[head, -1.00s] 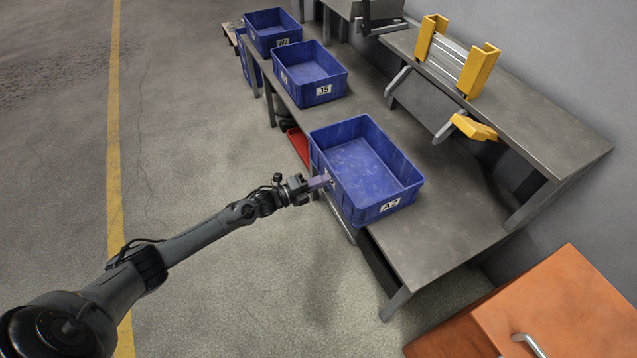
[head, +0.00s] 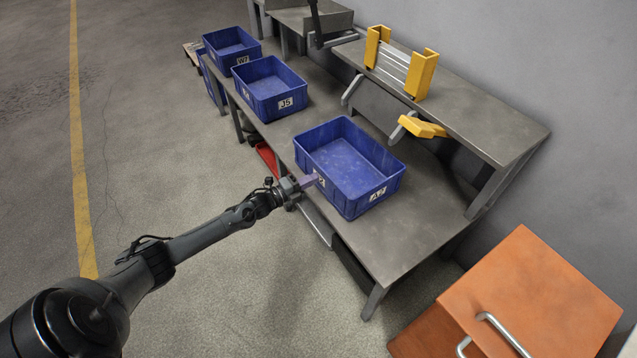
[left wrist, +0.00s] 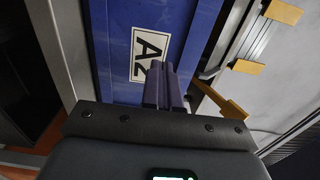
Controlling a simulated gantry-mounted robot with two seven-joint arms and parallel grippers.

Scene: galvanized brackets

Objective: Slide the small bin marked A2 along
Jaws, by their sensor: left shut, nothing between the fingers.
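The blue bin marked A2 (head: 345,166) stands upright on the grey bench, its A2 label facing the front right. Another label on its left side is partly covered by my gripper. My left gripper (head: 311,181) is shut and empty, its fingertips at the bin's left side; they look to be touching it, though a small gap cannot be ruled out. In the left wrist view the shut fingers (left wrist: 164,84) point at the blue wall (left wrist: 112,50) beside an A2 label (left wrist: 150,56). My right gripper is not in view.
The grey bench (head: 395,245) has free room right of the bin. Bins marked J5 (head: 286,103) and W7 (head: 243,61) stand farther back. A raised shelf (head: 470,115) carries a yellow-ended rack. An orange cabinet (head: 535,280) stands at the right front.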

